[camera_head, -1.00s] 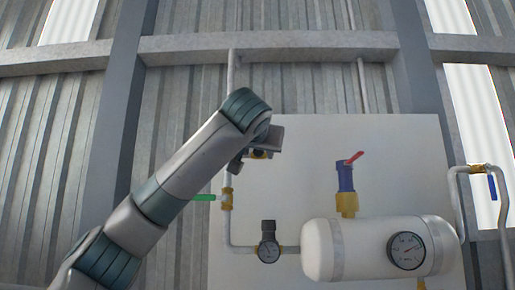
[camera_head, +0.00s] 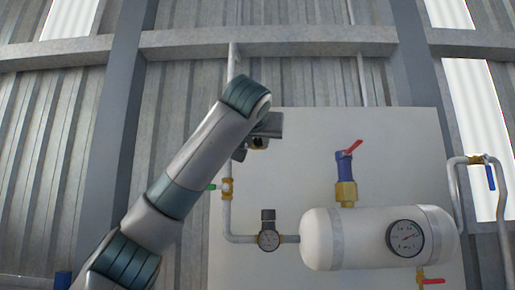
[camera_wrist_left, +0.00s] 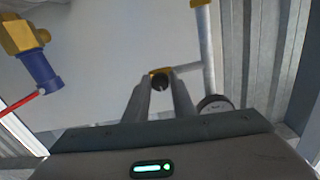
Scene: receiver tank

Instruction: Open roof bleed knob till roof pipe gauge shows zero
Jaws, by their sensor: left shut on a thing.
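My left gripper (camera_head: 257,143) is in front of the white board, near the upright roof pipe. In the left wrist view its two fingers (camera_wrist_left: 160,84) are shut on a small black knob (camera_wrist_left: 160,82), the bleed knob, with a yellow fitting (camera_wrist_left: 155,72) just behind it. The roof pipe gauge (camera_wrist_left: 214,103) shows beside the right finger in the wrist view. Its white dial is partly cut off by the gripper body and too small to read. In the head view my arm hides this gauge. My right gripper is not in view.
A white tank (camera_head: 365,240) carries a round gauge (camera_head: 405,238) and a blue valve (camera_head: 345,165) with a red lever. A green-handled valve (camera_head: 227,188) on the pipe is close below my wrist.

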